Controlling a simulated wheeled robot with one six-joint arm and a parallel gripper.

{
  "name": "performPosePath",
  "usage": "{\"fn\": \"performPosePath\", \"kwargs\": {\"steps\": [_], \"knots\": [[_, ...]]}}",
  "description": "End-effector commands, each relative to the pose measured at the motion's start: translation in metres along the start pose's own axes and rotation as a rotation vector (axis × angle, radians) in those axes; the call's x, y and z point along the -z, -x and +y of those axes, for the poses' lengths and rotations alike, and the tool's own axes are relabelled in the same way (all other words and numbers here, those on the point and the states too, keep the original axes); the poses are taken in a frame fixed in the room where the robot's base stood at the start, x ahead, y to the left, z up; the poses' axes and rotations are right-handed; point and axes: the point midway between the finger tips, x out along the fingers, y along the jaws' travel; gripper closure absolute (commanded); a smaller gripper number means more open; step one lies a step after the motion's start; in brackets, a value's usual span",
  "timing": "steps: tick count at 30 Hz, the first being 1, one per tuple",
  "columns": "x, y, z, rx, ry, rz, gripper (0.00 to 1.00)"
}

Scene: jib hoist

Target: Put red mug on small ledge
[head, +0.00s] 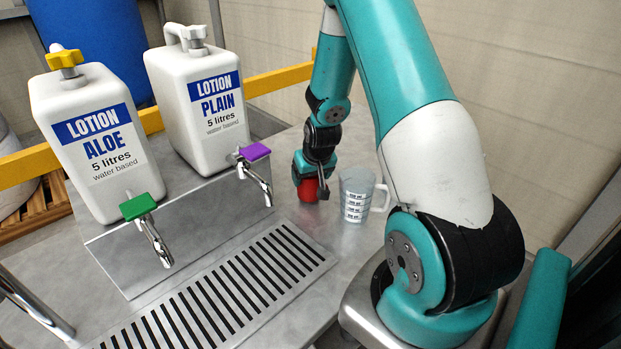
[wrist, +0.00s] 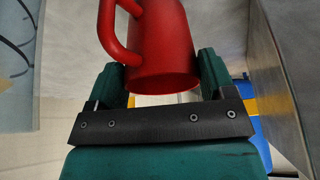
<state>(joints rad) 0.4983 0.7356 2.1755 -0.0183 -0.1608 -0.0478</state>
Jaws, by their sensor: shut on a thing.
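The red mug (head: 308,190) is low at the metal worktop, beside the clear measuring jug, in the head view. My gripper (head: 313,186) is shut on it from above and behind. In the wrist view the red mug (wrist: 165,45) sits between the two fingers of my gripper (wrist: 162,80), with its handle toward the left. I cannot tell whether the mug touches the worktop. The small ledge cannot be made out for certain; a raised metal step (head: 180,225) carries the two lotion containers.
The clear measuring jug (head: 356,196) stands just right of the mug. Lotion containers (head: 100,145) and (head: 205,100) stand at left with green (head: 138,206) and purple (head: 254,152) taps. A slotted drain grate (head: 220,290) lies in front. A yellow rail (head: 275,80) runs behind.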

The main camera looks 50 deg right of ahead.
Motion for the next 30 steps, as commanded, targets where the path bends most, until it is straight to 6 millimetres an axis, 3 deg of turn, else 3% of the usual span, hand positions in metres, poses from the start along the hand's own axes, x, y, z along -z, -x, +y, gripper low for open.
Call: {"fn": "performPosePath", "kwargs": {"steps": [3,14,15,18,25,30], "knots": [[-0.004,-0.011,0.000,0.000,0.000,0.000,0.48],[-0.006,-0.015,0.000,0.000,0.000,0.001,0.48],[-0.006,-0.015,0.000,0.000,0.000,0.001,0.19],[-0.006,-0.014,0.000,0.000,0.000,0.001,0.00],[-0.005,-0.013,0.000,0.000,0.000,0.001,0.00],[-0.004,0.003,0.000,0.000,0.000,0.003,0.00]]}}
